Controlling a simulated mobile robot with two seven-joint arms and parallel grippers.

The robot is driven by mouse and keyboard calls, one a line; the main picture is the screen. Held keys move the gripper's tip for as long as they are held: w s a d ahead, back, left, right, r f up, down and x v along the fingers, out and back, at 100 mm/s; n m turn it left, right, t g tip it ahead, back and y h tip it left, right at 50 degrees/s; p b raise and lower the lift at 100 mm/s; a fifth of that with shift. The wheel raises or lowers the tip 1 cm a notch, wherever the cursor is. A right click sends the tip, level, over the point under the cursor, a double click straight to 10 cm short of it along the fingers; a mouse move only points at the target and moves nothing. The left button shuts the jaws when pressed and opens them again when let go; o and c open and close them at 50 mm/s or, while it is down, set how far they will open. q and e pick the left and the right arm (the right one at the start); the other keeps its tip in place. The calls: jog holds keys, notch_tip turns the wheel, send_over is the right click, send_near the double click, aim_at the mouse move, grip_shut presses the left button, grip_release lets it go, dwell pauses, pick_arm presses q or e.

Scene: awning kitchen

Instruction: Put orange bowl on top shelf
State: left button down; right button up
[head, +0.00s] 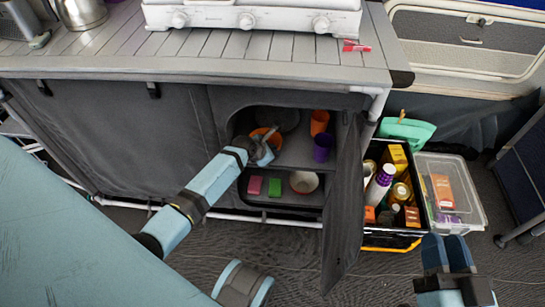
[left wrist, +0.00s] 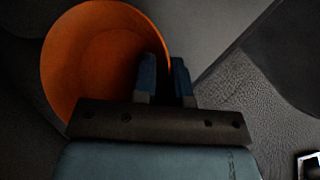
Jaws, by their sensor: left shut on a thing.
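The orange bowl (head: 264,133) is at the left of the cabinet's upper shelf (head: 296,155) in the head view. My left gripper (head: 264,152) reaches into the cabinet opening and is shut on the bowl's rim. In the left wrist view the bowl (left wrist: 85,60) is tilted, with one finger of the left gripper (left wrist: 166,80) inside its rim and the other outside. Whether the bowl touches the shelf is unclear. My right gripper (head: 448,252) is outside the cabinet at the lower right, with nothing seen in it; its finger gap is unclear.
An orange cup (head: 319,122) and a purple cup (head: 322,148) stand on the upper shelf's right; a dark round dish is behind the bowl. Below are pink and green blocks (head: 274,187) and a white-rimmed bowl (head: 304,182). A flap door (head: 344,210) hangs open, beside a filled crate (head: 388,242).

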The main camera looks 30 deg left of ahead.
jog(key=shift+f, duration=0.1)
pick_arm(q)
jog(key=shift+f, duration=0.15)
jog(key=c, duration=1.2)
grip_release()
jog(key=shift+o, duration=0.2)
